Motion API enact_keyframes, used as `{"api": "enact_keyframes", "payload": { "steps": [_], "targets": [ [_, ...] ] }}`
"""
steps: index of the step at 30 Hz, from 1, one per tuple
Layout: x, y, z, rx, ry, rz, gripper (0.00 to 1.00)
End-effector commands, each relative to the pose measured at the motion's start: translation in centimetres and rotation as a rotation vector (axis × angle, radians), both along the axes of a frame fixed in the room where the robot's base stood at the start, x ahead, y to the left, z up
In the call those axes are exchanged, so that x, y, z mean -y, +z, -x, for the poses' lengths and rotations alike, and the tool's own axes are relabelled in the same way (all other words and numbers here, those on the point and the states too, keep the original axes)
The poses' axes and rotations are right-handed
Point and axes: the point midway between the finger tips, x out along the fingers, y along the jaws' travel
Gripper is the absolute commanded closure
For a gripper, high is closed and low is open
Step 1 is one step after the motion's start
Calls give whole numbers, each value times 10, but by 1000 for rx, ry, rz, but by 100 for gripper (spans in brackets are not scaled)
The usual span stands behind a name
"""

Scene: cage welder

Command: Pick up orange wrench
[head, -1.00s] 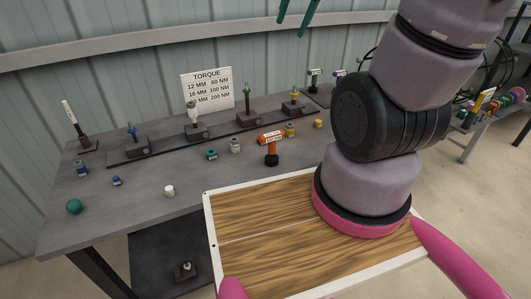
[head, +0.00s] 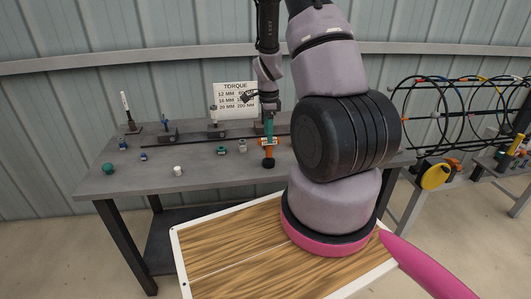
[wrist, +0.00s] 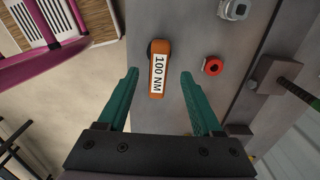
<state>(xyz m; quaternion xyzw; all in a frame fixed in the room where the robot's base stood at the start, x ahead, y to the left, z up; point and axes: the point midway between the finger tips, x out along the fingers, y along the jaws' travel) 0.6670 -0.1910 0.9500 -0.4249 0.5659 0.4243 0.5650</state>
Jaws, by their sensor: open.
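The orange wrench (head: 268,152) stands upright with its black end on the grey bench, near the bench's front edge. In the wrist view the wrench (wrist: 159,48) shows from above, with a white "100 NM" label. My gripper (head: 268,127) points down over it, with its teal fingers close to the wrench's top. In the wrist view my gripper (wrist: 159,73) is open, one finger on each side of the label, with a visible gap on both sides. I cannot tell how far down the fingertips reach beside the wrench.
A "TORQUE" sign (head: 235,98) stands behind a row of tool stands. A white cylinder (head: 178,171), a green ball (head: 108,169) and small sockets lie to the left. A red ring (wrist: 213,66) is right of the wrench. Wire hoops (head: 455,115) stand at right.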

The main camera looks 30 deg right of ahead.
Motion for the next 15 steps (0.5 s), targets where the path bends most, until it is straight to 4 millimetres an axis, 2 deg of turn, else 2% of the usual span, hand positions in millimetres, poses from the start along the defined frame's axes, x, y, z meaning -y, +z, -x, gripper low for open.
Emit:
{"api": "enact_keyframes", "payload": {
  "steps": [3, 11, 15],
  "targets": [
    [0, -20, 1, -5, -1, -2, 33],
    [0, -42, 1, -2, 1, -2, 33],
    [1, -64, 4, -4, 1, -2, 33]
  ]
}}
